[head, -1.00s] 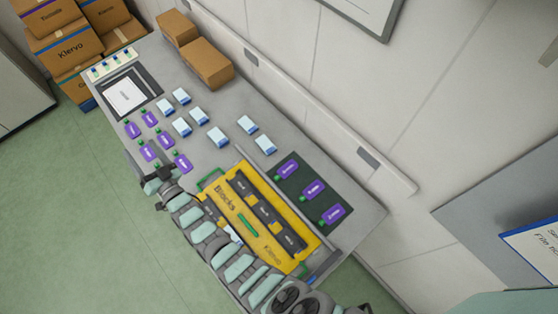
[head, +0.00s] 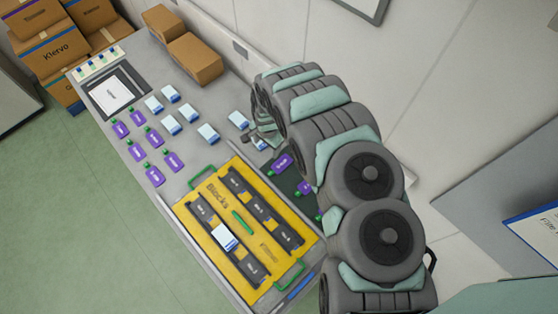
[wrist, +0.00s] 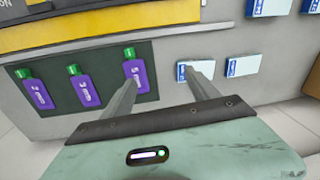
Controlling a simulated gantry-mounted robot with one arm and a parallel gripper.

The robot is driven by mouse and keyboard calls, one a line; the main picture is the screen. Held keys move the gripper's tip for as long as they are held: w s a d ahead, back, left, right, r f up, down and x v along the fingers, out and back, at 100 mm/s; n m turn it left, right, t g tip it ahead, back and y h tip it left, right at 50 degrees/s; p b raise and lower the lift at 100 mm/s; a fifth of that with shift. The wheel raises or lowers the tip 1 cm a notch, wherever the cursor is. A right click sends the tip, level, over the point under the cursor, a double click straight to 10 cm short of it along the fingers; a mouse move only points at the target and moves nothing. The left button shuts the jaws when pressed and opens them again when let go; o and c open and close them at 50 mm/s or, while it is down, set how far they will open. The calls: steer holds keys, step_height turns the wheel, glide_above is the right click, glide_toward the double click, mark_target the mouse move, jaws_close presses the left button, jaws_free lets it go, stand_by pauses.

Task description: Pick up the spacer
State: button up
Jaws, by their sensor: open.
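I take the spacers to be the small white-and-blue blocks; no label I can read confirms it. One block (head: 258,143) lies by the dark mat, partly covered by my gripper (head: 263,132). In the wrist view my gripper (wrist: 158,82) is open, with nothing held. Its right finger overlaps a white-and-blue block (wrist: 203,67), and its left finger overlaps a purple bottle (wrist: 136,72) on the mat. Another block (head: 238,119) lies just left of my gripper. One more block (head: 224,236) sits in a dark slot of the yellow tray (head: 215,208).
Several other blocks (head: 188,112) and purple bottles with green caps (head: 153,135) lie on the grey table. The dark mat (wrist: 112,90) holds purple bottles. A framed white panel (head: 112,95) is at the far left, and brown boxes (head: 195,60) stand along the wall.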

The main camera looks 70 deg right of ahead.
steer(key=m+g, duration=0.1)
glide_above(279, 166)
steer(key=f, duration=0.1)
steer(key=f+b, duration=0.2)
steer(key=shift+s+a+f+y, duration=0.15)
steer(key=shift+s+a+y, duration=0.1)
steer(key=shift+y, duration=0.15)
steer(key=shift+w+d+f+p, duration=0.15)
steer(key=shift+f+p, duration=0.05)
steer(key=shift+f, duration=1.05)
steer(key=shift+w+d+f+p, duration=0.1)
steer(key=shift+w+f+p, duration=0.1)
steer(key=shift+f, duration=1.05)
steer(key=shift+s+f, duration=0.15)
steer(key=shift+f, duration=0.45)
steer(key=c, duration=1.4)
steer(key=shift+r, duration=0.1)
steer(key=shift+c, duration=0.2)
